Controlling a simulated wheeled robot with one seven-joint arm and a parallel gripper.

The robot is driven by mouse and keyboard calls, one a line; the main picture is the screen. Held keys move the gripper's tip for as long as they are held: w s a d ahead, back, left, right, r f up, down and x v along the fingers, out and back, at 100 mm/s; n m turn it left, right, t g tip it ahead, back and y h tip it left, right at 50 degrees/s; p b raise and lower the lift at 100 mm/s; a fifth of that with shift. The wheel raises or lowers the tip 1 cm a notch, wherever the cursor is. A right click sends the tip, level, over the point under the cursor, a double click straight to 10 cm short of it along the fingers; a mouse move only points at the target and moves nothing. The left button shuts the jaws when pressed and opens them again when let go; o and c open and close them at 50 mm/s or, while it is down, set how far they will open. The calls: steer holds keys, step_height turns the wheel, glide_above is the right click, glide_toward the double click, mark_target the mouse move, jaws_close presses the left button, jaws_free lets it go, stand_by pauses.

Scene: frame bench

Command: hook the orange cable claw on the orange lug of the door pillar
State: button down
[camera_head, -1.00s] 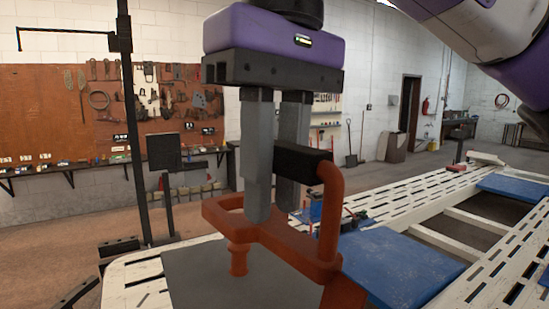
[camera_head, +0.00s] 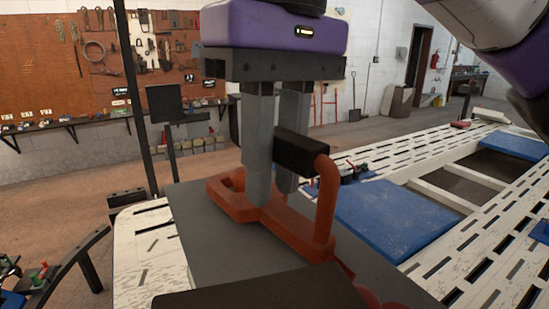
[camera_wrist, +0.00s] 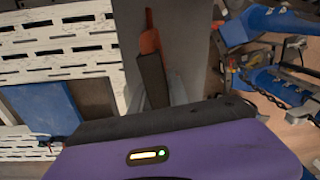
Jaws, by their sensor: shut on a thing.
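My gripper (camera_head: 273,192) has a purple body and two grey fingers pointing down. It is shut on the orange cable claw (camera_head: 325,210), a bent orange bar with a black grip (camera_head: 302,151) at its upright end. The claw's flat part lies across the fingertips, over a dark grey plate (camera_head: 205,235); I cannot tell whether it touches. In the wrist view, part of the orange claw (camera_wrist: 149,40) and the black grip (camera_wrist: 153,80) show beyond the purple body. A reddish rounded piece (camera_head: 366,296) shows below the claw. I cannot make out the lug or the door pillar.
A white slotted frame bench (camera_head: 455,185) with blue panels (camera_head: 390,215) extends right. A thin dark post (camera_head: 130,90) and a black square panel (camera_head: 165,103) stand behind left. A dark flat block (camera_head: 260,290) covers the bottom edge. Blue equipment (camera_wrist: 275,80) shows right in the wrist view.

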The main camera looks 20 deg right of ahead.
steer(key=c, duration=1.2)
jaws_free()
steer(key=shift+d+r, duration=0.2)
steer(key=shift+r, duration=3.7)
